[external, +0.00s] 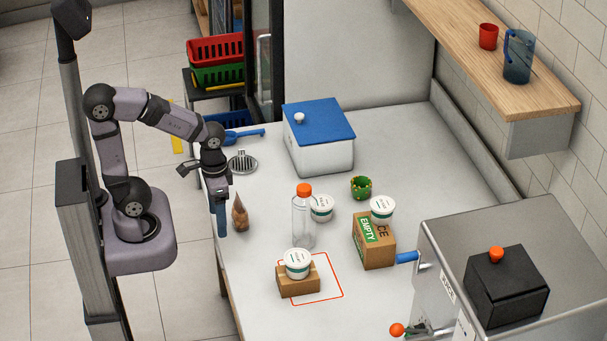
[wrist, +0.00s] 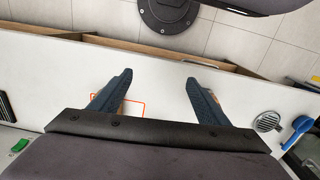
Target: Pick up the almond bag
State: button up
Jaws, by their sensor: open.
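The almond bag appears to be the small brown pointed bag (external: 240,214) standing upright near the left edge of the white table in the external view. My gripper (external: 221,232) points down just left of it, at the table's edge, with its dark blue fingers seen nearly edge-on. I cannot clearly make out the bag in the wrist view; my gripper's body hides part of the table.
A round metal drain (external: 243,162) and a blue-handled tool (external: 240,134) lie behind the bag. A clear orange-capped bottle (external: 303,222) stands to its right. A cardboard box (external: 298,281) with a white tub sits in a red outline nearer the front. A blue-lidded white box (external: 318,145) stands farther back.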

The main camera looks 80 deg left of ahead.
jog(key=w+a+n+t+h+p, duration=0.25)
jog(key=a+n+t+h, duration=0.7)
jog(key=a+n, duration=1.35)
jog(key=n+t, duration=0.1)
jog(key=n, duration=0.3)
send_near(250, 225)
jog(key=shift+s+a+r+y, duration=0.1)
jog(key=shift+s+r+y, duration=0.05)
jog(key=shift+r+y, duration=0.4)
jog(key=shift+f, duration=0.25)
jog(key=shift+d+r+p+x, duration=0.15)
jog(key=shift+p+x, duration=0.55)
jog(key=shift+x, duration=0.7)
jog(key=shift+d+r+p+x, duration=0.1)
jog(key=shift+p+x, duration=0.6)
jog(key=shift+x, duration=0.75)
jog(key=shift+w+d+f, duration=0.4)
jog(key=shift+f, duration=0.1)
jog(key=c, duration=1.1)
